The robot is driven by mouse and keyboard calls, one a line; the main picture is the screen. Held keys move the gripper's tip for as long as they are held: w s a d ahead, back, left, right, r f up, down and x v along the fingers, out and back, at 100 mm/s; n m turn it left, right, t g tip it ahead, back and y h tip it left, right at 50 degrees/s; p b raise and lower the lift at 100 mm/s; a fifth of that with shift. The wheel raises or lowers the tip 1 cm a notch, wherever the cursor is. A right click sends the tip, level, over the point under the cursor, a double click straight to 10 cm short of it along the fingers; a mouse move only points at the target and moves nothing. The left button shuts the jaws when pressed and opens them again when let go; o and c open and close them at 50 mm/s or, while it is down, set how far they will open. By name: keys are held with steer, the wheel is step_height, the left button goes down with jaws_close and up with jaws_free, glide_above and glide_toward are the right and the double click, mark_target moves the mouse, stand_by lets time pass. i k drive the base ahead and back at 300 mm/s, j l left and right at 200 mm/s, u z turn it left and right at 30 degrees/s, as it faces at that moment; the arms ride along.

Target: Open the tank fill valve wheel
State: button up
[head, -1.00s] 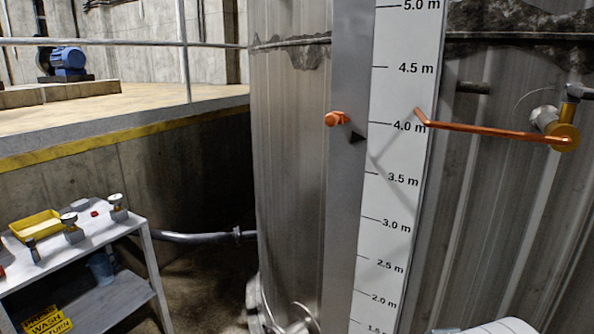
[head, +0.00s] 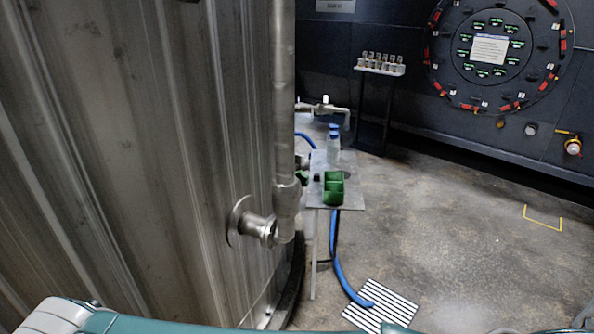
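No valve wheel can be made out for certain in the head view. The large grey corrugated tank (head: 120,150) fills the left side. A vertical metal pipe (head: 284,100) runs down beside it and joins the tank through a flanged elbow (head: 258,229). Behind the pipe, a small metal pipe fitting (head: 322,106) stands above the floor; I cannot tell whether it is a valve. My gripper is not in view. Teal and white parts of my own body show along the bottom edge.
A small metal table (head: 345,197) right of the pipe holds a green block-like item (head: 334,188) and blue-capped bottles (head: 333,145). A blue hose (head: 340,265) hangs to a striped floor grate (head: 382,306). A black stand (head: 374,110) stands behind. Floor at right is open.

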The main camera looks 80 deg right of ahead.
mark_target(303, 177)
steer(key=k+l, duration=0.2)
steer(key=l, duration=0.35)
steer(key=k+l+u, duration=0.1)
steer(key=l, duration=0.4)
steer(key=k+l, duration=0.25)
steer(key=l, duration=0.3)
steer(key=k+l+u, duration=0.1)
steer(key=l, duration=0.4)
steer(key=k+l+u, duration=0.1)
steer(key=k+l, duration=0.2)
steer(key=l, duration=0.2)
steer(key=k+l, duration=0.25)
steer(key=l, duration=0.25)
steer(key=k+l+u, duration=0.1)
steer(key=l, duration=0.35)
steer(key=k+l, duration=0.35)
steer(key=l, duration=0.15)
steer(key=i+j+z, duration=0.25)
steer(key=j, duration=0.15)
steer(key=k, duration=0.1)
